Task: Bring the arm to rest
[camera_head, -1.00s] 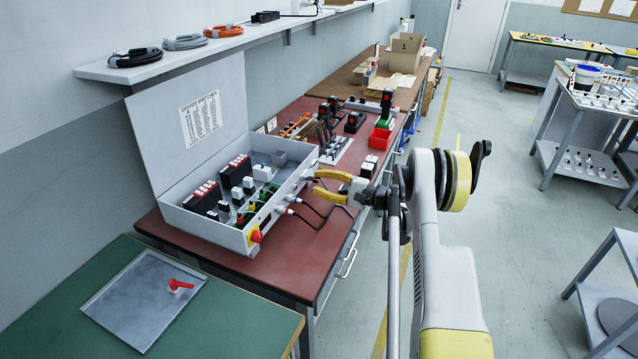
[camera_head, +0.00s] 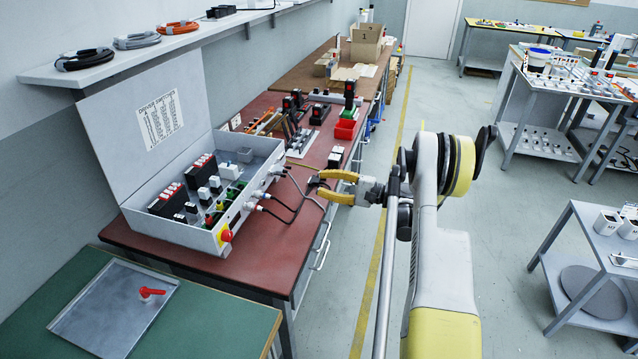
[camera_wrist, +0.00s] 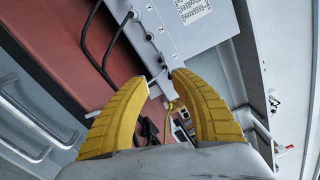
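My arm reaches forward in the head view. My gripper (camera_head: 321,184) hangs over the right edge of the red-brown bench (camera_head: 290,272), to the right of the open grey control box (camera_head: 190,232). Its two yellow fingers are apart. In the wrist view my gripper (camera_wrist: 157,78) also shows a clear gap between the fingertips, with no held object visible. The side of the control box (camera_wrist: 185,38) and its cable plugs lie beyond the fingertips in that view.
Black cables (camera_head: 292,205) run from the box over the bench. A green table (camera_head: 215,318) with a metal tray (camera_head: 110,310) is at the front left. A grey trolley (camera_head: 590,250) stands at the right. The floor between bench and trolley looks clear.

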